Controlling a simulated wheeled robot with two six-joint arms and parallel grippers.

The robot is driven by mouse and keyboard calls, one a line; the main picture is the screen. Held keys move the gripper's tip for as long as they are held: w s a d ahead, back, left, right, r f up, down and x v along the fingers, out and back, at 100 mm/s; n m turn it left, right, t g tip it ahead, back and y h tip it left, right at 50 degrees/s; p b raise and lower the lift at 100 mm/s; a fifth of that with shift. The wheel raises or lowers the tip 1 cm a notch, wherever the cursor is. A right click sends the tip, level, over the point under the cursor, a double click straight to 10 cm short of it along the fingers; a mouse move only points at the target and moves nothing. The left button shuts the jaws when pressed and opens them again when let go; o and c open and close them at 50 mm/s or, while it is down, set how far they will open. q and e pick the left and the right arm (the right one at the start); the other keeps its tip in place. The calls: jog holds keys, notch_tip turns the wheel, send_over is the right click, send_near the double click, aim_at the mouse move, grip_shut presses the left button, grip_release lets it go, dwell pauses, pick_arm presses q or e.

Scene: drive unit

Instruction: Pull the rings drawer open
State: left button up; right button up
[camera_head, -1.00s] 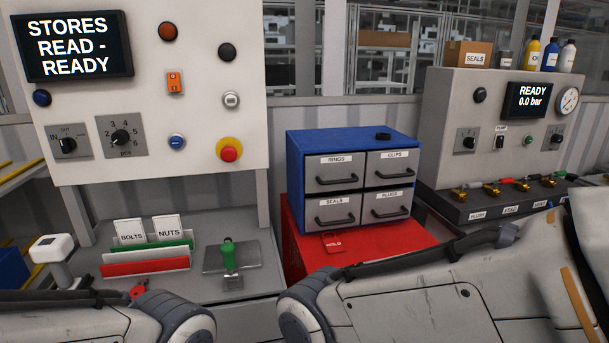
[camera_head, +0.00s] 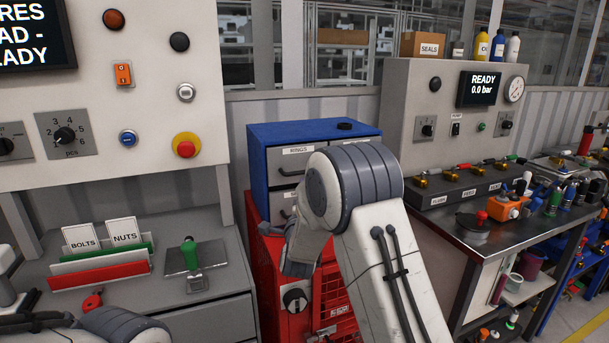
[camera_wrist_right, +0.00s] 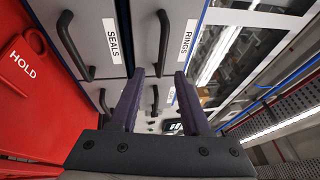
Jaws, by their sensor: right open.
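The rings drawer (camera_head: 276,160) is the top left drawer of a blue cabinet (camera_head: 259,172). Its front looks flush with the cabinet. Its dark bar handle (camera_head: 289,171) is partly covered by my right arm in the head view. In the right wrist view, which is turned sideways, the rings handle (camera_wrist_right: 162,40) stands ahead, its near end between the fingertips in the picture. My right gripper (camera_wrist_right: 160,73) is open and empty; contact with the handle cannot be made out. My right arm hides this gripper's fingers in the head view. My left gripper is not in view.
The seals drawer handle (camera_wrist_right: 72,45) is close beside the rings handle. A red cabinet (camera_head: 270,265) supports the blue one; a red HOLD tag (camera_wrist_right: 25,62) hangs there. A dark ring-shaped item (camera_head: 344,126) lies on top. A bench with valves (camera_head: 470,178) stands right.

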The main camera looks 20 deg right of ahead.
aim_at(289, 155)
jog(key=shift+d+p+x, duration=0.1)
jog(key=shift+p+x, duration=0.8)
jog(key=shift+x, duration=1.7)
jog(key=shift+d+p+x, duration=0.15)
jog(key=shift+p+x, duration=0.7)
jog(key=shift+x, duration=1.8)
jog(key=shift+s+r, duration=0.1)
grip_shut()
